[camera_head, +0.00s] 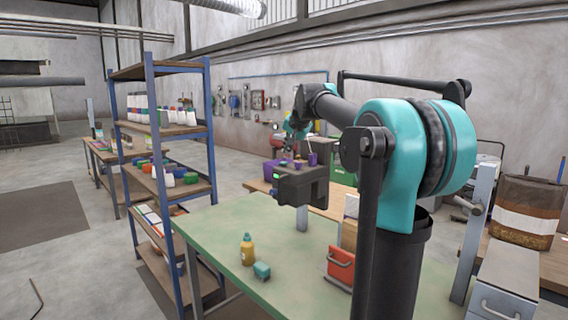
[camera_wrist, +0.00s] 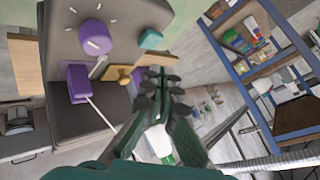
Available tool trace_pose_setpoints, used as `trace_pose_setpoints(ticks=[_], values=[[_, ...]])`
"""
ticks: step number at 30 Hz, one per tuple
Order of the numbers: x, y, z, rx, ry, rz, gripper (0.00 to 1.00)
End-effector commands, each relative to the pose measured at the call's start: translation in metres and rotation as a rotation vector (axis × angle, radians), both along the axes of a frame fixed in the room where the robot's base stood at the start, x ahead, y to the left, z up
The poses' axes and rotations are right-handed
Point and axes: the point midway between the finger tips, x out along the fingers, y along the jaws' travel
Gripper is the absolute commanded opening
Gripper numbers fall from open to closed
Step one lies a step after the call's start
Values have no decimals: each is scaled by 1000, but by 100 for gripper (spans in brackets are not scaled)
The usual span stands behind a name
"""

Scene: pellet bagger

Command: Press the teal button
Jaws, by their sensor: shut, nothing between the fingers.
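The teal button (camera_wrist: 150,39) sits near the edge of a grey control panel (camera_wrist: 125,20) in the wrist view. A large purple knob (camera_wrist: 95,37) with white tick marks is left of it. A brass-coloured knob (camera_wrist: 118,76) and a purple control (camera_wrist: 78,82) lie lower on the panel side. My gripper (camera_wrist: 160,75) is shut and empty. In the picture its fingertips are just below the teal button, with a gap between them. I cannot tell how far above the panel they are. In the head view the dark machine (camera_head: 302,187) stands under my wrist, and its controls are small.
A blue-framed shelf (camera_head: 150,100) stands to the left.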

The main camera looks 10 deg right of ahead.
Motion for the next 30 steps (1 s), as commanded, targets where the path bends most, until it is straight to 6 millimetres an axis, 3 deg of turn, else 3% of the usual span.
trace_pose_setpoints(ticks=[13,30], values=[[0,0,38,0,0,0,0],[0,0,40,-1,0,1,0]])
